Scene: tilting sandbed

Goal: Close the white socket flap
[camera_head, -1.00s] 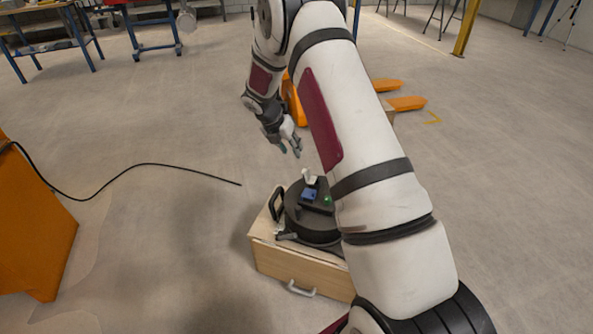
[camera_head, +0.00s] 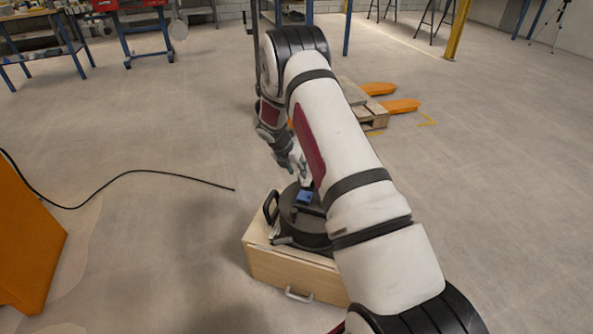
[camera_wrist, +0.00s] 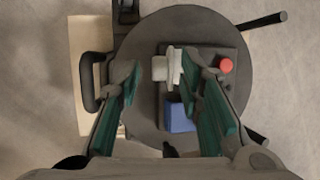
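The white socket (camera_wrist: 160,68) sits on the dark plate of a round black device (camera_wrist: 140,45) in the wrist view. Its white flap (camera_wrist: 174,66) shows as a narrow upright strip on the socket's right side and looks open. My gripper (camera_wrist: 159,64) is above the device, its green-padded fingers apart on either side of the socket. The right fingertip is close to the flap; I cannot tell whether they touch. In the head view, my gripper (camera_head: 293,168) is just above the device (camera_head: 300,222) and largely hides the white socket and flap.
A blue socket (camera_wrist: 181,115) lies below the white one, and a red button (camera_wrist: 225,65) is to the right. The device rests on a wooden box (camera_head: 290,275) with a black handle (camera_head: 270,207) beside it. A black cable (camera_head: 150,172) and a pallet (camera_head: 365,112) are on the floor.

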